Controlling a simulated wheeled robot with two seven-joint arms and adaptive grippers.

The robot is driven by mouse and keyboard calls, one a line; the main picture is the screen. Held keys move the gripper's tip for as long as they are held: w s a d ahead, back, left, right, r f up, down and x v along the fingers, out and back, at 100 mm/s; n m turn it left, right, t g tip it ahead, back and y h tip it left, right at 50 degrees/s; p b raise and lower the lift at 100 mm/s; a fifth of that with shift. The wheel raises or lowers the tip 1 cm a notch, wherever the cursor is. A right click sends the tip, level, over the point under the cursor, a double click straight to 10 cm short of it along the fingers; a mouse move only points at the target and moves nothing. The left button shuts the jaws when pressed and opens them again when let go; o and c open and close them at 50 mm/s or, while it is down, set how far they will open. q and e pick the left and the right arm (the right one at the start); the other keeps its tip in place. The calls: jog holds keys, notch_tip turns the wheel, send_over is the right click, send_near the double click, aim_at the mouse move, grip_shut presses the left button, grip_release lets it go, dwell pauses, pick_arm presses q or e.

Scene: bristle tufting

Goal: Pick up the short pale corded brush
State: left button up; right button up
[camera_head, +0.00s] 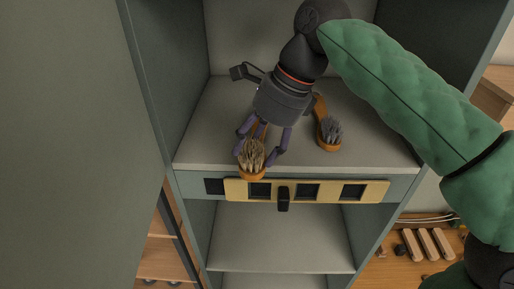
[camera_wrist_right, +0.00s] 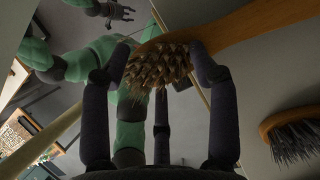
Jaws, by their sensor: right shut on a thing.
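The pale-bristled brush (camera_head: 252,155) has tan bristles and an orange-brown wooden body. It is at the front edge of the cabinet shelf, bristles up. My right gripper (camera_head: 264,145) reaches down over it and is shut on it. In the right wrist view the pale brush (camera_wrist_right: 158,66) sits between the dark fingers, its wooden handle (camera_wrist_right: 245,24) running off to the upper right. I cannot make out a cord on it. Part of a green arm with a small grey gripper (camera_wrist_right: 118,14), seemingly my left, shows far off in the right wrist view; its jaws are too small to judge.
A second brush (camera_head: 329,132) with grey bristles lies on the shelf (camera_head: 205,133) to the right, close to my gripper. A yellow slotted strip (camera_head: 375,191) with a dark catch (camera_head: 283,199) runs along the shelf front. Cabinet walls close in on both sides.

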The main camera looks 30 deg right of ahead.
jog(key=s+a+r, duration=0.8)
jog(key=s+r, duration=0.3)
jog(key=shift+s+r, duration=0.2)
jog(key=shift+s, duration=0.1)
jog(key=shift+d, duration=0.1)
